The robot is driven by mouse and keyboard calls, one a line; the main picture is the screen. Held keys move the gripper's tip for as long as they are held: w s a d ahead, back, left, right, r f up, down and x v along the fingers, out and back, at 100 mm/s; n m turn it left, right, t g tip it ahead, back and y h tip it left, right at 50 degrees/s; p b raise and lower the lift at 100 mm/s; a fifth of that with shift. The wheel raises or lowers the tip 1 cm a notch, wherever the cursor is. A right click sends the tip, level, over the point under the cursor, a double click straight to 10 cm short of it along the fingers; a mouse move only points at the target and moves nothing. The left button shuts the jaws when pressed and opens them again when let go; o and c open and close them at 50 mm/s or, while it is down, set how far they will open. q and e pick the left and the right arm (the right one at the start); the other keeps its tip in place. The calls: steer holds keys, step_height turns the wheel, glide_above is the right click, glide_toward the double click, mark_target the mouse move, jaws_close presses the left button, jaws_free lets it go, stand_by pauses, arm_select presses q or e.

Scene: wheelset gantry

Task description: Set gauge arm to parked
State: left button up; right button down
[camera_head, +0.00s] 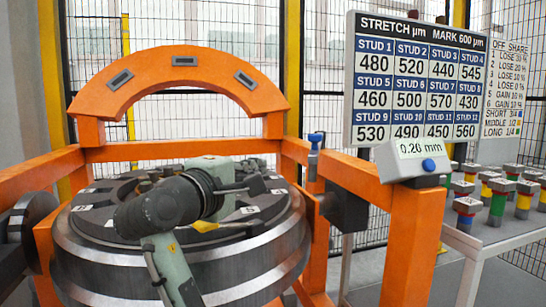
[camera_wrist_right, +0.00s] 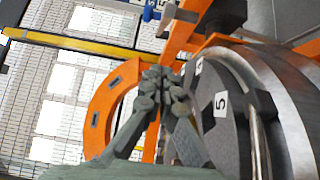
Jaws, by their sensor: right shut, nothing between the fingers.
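My right gripper (camera_head: 262,186) is over the top of the round steel wheel (camera_head: 265,262), inside the orange gantry frame (camera_head: 185,62). A grey readout box (camera_head: 412,158) showing 0.20 mm, with a blue button, sits on the right front post. My wrist hides part of the wheel's face. My left gripper does not show.
A board (camera_head: 415,80) of stud stretch values stands behind the frame at right, with a smaller chart (camera_head: 506,88) beside it. A grey table (camera_head: 490,240) at right holds several coloured stud pieces. The orange arch and rails surround the wheel. Mesh fencing stands behind.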

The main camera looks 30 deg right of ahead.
steer(key=p+x, duration=0.1)
steer(key=x, duration=0.8)
steer(key=shift+d+r, duration=0.2)
steer(key=shift+d, duration=0.05)
arm_select(q)
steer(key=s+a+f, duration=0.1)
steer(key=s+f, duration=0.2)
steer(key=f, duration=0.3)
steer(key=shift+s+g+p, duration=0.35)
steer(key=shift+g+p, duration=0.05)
steer(key=shift+p, duration=0.05)
arm_select(e)
steer(key=s+d, duration=0.2)
steer(key=d, duration=0.1)
steer(key=shift+s+d+f, duration=0.1)
steer(key=shift+s, duration=0.05)
